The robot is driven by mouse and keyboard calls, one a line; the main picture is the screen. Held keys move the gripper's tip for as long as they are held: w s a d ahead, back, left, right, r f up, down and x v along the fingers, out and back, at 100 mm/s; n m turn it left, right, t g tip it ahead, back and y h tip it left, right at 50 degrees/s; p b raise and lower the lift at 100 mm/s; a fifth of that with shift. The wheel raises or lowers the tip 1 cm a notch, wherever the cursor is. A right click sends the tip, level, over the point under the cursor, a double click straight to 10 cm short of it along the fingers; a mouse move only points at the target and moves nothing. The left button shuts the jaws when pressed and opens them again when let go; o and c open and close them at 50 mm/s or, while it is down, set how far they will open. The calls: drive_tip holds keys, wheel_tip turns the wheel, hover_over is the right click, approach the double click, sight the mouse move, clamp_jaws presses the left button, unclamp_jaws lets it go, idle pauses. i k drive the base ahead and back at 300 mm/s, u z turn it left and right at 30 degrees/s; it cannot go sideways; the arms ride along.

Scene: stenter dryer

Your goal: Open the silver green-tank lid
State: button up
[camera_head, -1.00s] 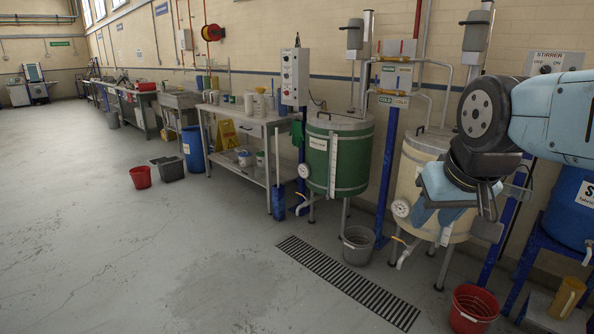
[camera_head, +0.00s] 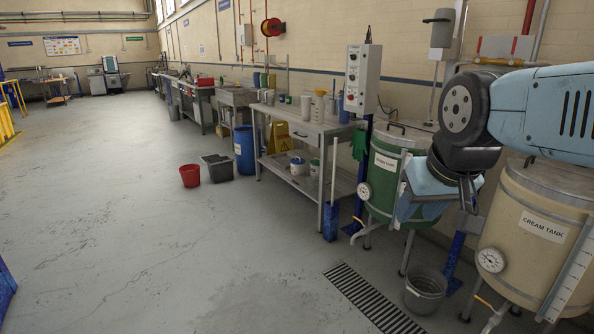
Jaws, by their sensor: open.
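The green tank (camera_head: 382,200) stands right of centre, with a white label, a dial on its left side and a silver lid (camera_head: 408,137) lying flat and shut on top. A small dark handle (camera_head: 397,125) shows on the lid. My gripper (camera_head: 424,213) is open and empty, with its pale blue fingers pointing down. In the picture it overlaps the right part of the green tank, below the lid level. My arm hides the lid's right edge and the tank's right side. I cannot tell the depth gap between gripper and tank.
The cream tank (camera_head: 535,230) stands to the right. A grey bucket (camera_head: 425,290) and a floor grate (camera_head: 368,302) lie in front. A control box (camera_head: 361,80) and a work table (camera_head: 305,126) stand left of the green tank. The floor at left is clear.

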sight(391, 129)
drive_tip(key=i, duration=1.25)
drive_tip(key=z, duration=0.5)
drive_tip(key=i, duration=1.45)
drive_tip(key=z, duration=0.35)
